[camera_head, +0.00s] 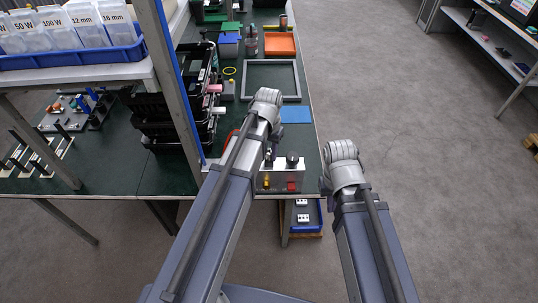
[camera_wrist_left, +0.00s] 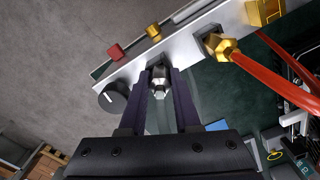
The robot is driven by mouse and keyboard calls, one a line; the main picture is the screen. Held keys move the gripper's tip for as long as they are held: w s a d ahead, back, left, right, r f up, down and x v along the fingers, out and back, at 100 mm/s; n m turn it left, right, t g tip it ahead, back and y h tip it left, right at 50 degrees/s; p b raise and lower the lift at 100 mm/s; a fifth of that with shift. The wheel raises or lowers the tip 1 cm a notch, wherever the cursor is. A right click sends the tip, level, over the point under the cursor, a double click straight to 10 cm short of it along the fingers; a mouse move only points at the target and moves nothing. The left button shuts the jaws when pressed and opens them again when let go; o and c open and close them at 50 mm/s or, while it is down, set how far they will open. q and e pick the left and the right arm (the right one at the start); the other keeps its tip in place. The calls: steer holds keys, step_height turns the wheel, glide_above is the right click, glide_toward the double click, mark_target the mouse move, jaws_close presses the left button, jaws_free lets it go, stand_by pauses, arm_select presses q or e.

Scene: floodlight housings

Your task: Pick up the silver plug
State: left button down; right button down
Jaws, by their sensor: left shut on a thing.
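The silver plug (camera_wrist_left: 160,84) shows in the left wrist view between the two dark fingers of my left gripper (camera_wrist_left: 159,78), which is shut on it. The plug is at the face of a light metal box (camera_wrist_left: 187,45); whether it sits in a socket there I cannot tell. In the head view the box (camera_head: 282,180) stands at the table's near edge, and my left wrist is above and behind it. My right arm ends to the right of the table; its fingers are hidden.
The box carries a black knob (camera_wrist_left: 112,98), a red button (camera_wrist_left: 115,52) and a yellow one (camera_wrist_left: 154,32). A brass fitting (camera_wrist_left: 221,46) with a red hose (camera_wrist_left: 275,76) is beside the plug. A blue mat (camera_head: 296,114) and grey frame (camera_head: 271,64) lie farther back.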

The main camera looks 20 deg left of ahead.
mark_target(269, 149)
arm_select(q)
steer(key=shift+r, duration=0.1)
